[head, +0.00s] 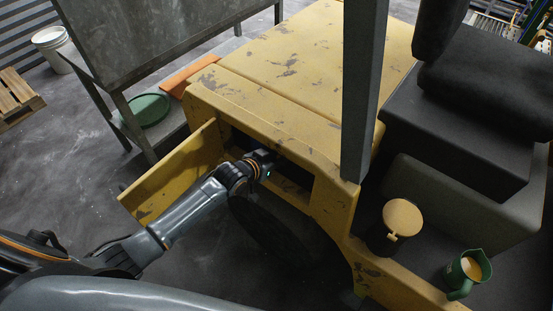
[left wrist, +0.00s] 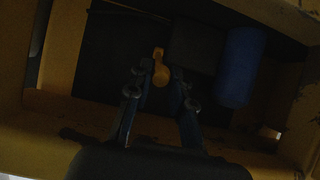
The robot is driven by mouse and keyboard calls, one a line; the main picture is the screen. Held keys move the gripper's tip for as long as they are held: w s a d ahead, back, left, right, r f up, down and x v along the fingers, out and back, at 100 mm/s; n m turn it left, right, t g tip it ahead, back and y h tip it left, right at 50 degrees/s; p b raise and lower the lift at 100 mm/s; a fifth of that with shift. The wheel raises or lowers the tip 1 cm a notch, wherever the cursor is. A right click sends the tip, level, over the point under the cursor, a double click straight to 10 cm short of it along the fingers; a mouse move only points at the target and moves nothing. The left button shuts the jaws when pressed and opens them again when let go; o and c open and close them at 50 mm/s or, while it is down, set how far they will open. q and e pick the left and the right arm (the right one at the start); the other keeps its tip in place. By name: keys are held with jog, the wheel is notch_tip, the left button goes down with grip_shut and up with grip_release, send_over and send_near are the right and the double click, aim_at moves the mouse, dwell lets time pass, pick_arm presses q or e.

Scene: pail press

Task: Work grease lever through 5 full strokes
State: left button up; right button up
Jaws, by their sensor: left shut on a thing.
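My left gripper (head: 264,158) reaches into the open side compartment of the yellow machine (head: 285,75). In the left wrist view my left gripper (left wrist: 158,88) has its two fingers around a small yellow-orange lever end (left wrist: 160,68) and is shut on it. The picture is dark, so the rest of the lever and its pivot cannot be made out. In the head view the lever is hidden by the gripper and the compartment edge. My right gripper is not in view.
Inside the compartment, a blue cylinder (left wrist: 237,68) and a dark block (left wrist: 195,45) sit right of the lever. The compartment door (head: 175,172) hangs open at the left. A dark post (head: 362,90), yellow-lidded container (head: 403,217) and green jug (head: 466,271) stand to the right.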

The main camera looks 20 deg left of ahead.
pick_arm(q)
jog(key=shift+r, duration=0.1)
grip_shut()
jog(key=shift+s+a+f+b, duration=0.1)
jog(key=shift+s+f+b, duration=0.15)
jog(key=shift+f+b, duration=0.55)
jog(key=shift+s+a+f+b, duration=0.1)
jog(key=shift+s+f+b, duration=0.15)
jog(key=shift+f, duration=0.95)
grip_release()
jog(key=shift+w+f+b, duration=0.1)
jog(key=shift+f+b, duration=0.9)
jog(key=shift+f, duration=0.35)
jog(key=shift+r, duration=0.15)
grip_shut()
grip_release()
notch_tip(320, 180, up, 4)
jog(key=p, duration=0.4)
jog(key=shift+w+d+r, duration=0.1)
jog(key=shift+r, duration=0.05)
grip_shut()
